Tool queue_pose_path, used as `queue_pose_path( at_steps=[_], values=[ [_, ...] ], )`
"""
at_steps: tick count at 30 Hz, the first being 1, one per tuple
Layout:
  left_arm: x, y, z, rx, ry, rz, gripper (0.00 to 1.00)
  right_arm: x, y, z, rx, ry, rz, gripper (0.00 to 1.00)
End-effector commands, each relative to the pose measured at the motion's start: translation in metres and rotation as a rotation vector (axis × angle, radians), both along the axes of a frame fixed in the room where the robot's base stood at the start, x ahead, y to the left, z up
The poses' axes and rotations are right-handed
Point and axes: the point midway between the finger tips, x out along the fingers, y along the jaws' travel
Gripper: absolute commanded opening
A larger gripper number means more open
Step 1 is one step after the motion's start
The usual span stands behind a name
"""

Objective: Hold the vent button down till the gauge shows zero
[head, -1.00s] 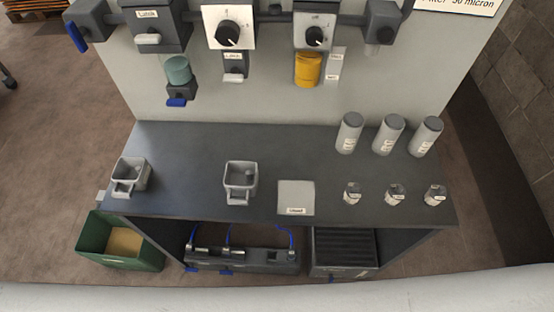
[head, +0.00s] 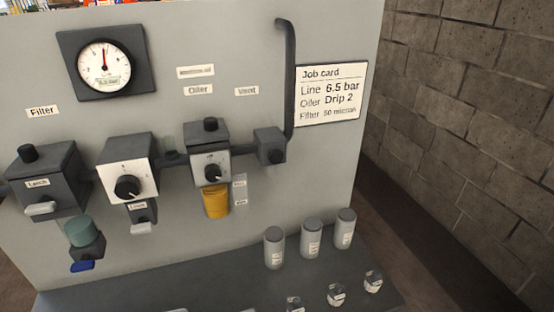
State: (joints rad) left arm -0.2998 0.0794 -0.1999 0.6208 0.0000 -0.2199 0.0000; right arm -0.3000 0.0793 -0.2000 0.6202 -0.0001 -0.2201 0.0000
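The round gauge (head: 105,66) sits in a dark square frame at the upper left of the grey panel. Its red needle points almost straight up, away from the low end of the scale. A small readout in bar on its face is too small to read surely. The Vent label (head: 247,91) is on the panel at centre. Below it and to the right is a dark block (head: 270,145) with a round dark face, which looks like the vent button; whether it is pressed cannot be told. Neither of my grippers is in view, and nothing touches the block.
A dark pipe (head: 289,80) rises from the block beside the job card (head: 331,94). Left of it are the oiler (head: 207,155) with a yellow bowl, a regulator box (head: 127,168) and the filter unit (head: 45,181). Grey canisters (head: 312,237) and small jars stand on the bench (head: 215,278).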

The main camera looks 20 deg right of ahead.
Motion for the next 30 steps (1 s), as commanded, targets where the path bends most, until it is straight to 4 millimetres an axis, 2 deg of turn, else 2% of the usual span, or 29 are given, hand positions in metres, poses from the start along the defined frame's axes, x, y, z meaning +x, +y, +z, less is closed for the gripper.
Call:
queue_pose_path(
  at_steps=[2,9,10,30],
  values=[
    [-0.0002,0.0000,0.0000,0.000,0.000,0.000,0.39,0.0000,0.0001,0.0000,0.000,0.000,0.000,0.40],
    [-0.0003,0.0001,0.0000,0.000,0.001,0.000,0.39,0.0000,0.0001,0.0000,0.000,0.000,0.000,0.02],
    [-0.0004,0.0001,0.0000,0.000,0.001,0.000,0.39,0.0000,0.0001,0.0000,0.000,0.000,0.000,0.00],
    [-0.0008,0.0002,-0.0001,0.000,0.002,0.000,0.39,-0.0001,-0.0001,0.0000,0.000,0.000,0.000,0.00]
  ],
)
